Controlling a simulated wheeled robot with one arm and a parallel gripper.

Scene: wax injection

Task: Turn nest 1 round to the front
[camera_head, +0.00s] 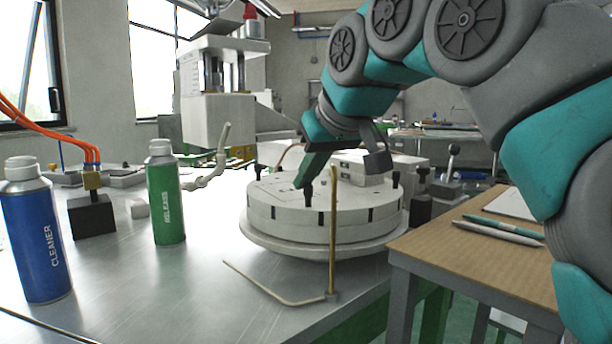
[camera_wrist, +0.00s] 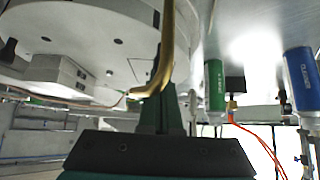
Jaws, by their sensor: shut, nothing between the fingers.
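The round white turntable (camera_head: 285,215) stands on the metal bench, with dark slots around its side and several black upright pegs on its rim. It fills the upper left of the wrist view (camera_wrist: 75,25), seen upside down. No nest number is readable, so I cannot tell which part is nest 1. My gripper (camera_head: 299,185) is shut and empty, pointing down over the turntable's top, close to the front black peg (camera_head: 308,197). I cannot tell whether they touch. In the wrist view its shut dark green fingers (camera_wrist: 165,100) are partly behind a brass rod (camera_wrist: 168,45).
The upright brass rod (camera_head: 333,235) with a bent foot stands just in front of the turntable. A green release bottle (camera_head: 166,200) and a blue cleaner bottle (camera_head: 38,235) stand at left. A wooden side table (camera_head: 440,245) with pens is at right.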

